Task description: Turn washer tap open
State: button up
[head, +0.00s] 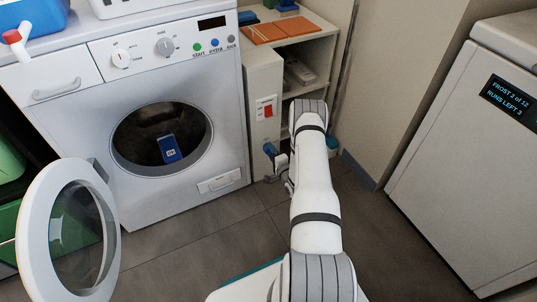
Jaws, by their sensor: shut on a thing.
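The washer tap (269,149) shows as a small blue handle low on the side of the shelf unit, just right of the washing machine. My gripper (277,160) is at the tap, shut on its blue handle. The tap's exact angle is too small to tell.
The washing machine (225,120) stands at left with its round door (32,235) wide open and a blue item (169,148) in the drum. A red switch (267,110) sits above the tap. A white freezer (440,150) stands at right. Floor between is clear.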

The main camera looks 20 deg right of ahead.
jog(key=shift+w+m, duration=0.1)
jog(key=shift+m, duration=0.9)
jog(key=o, duration=1)
jog(key=shift+c, duration=0.2)
jog(key=s+p, duration=0.2)
jog(key=s, duration=0.6)
jog(key=shift+d+r+p, duration=0.15)
jog(key=shift+r+p, duration=0.1)
jog(key=shift+p, duration=0.1)
